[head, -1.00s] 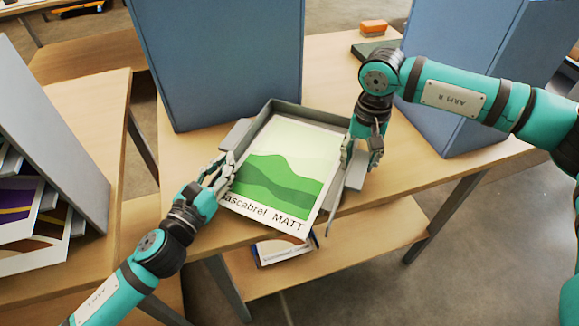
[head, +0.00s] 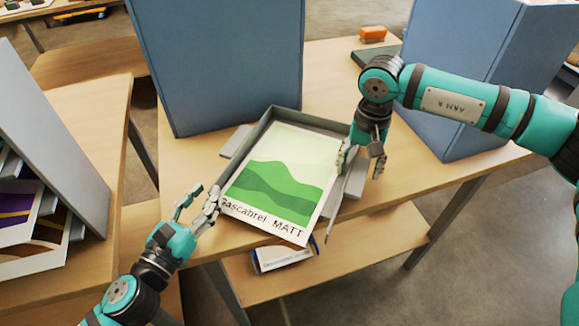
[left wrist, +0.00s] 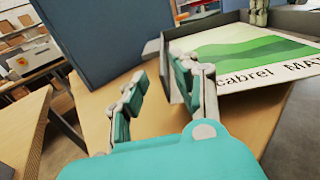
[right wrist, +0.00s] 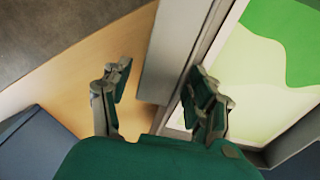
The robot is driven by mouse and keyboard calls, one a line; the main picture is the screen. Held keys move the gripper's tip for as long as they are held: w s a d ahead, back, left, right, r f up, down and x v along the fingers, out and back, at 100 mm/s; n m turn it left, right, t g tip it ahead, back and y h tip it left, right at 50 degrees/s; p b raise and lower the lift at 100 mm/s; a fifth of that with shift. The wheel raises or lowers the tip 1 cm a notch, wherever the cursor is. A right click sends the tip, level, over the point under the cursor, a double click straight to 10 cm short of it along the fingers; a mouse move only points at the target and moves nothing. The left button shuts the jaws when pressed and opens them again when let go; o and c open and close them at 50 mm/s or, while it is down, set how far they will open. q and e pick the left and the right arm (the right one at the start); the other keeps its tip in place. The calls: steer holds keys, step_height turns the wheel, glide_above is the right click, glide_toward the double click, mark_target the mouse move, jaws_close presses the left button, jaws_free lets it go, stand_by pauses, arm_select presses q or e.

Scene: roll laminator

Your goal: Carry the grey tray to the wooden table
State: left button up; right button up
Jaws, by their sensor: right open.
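The grey tray (head: 312,119) lies on a wooden table (head: 330,75) and holds a white sheet (head: 275,180) with a green hill print and lettering. Grey ledges stick out from its left and right sides. My left gripper (head: 196,204) is open and empty, just left of the tray's near left corner; the left wrist view shows a gap between its fingers (left wrist: 165,95). My right gripper (head: 361,160) is open at the tray's right side. In the right wrist view its fingers (right wrist: 157,98) lie on either side of the grey side ledge (right wrist: 170,55). Contact there cannot be told.
Tall blue boxes (head: 215,65) stand behind and to the right (head: 455,75) of the tray. An orange block (head: 373,33) lies at the back. Another wooden table (head: 90,90) with a grey rack (head: 50,130) is at the left. A lower shelf (head: 330,260) lies under the tray's table.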

arm_select(q)
steer(key=v, duration=0.4)
steer(key=shift+s, duration=0.15)
steer(key=shift+a, duration=0.1)
arm_select(e)
step_height(320, 180, up, 12)
steer(key=shift+f, duration=0.1)
stand_by(0.6)
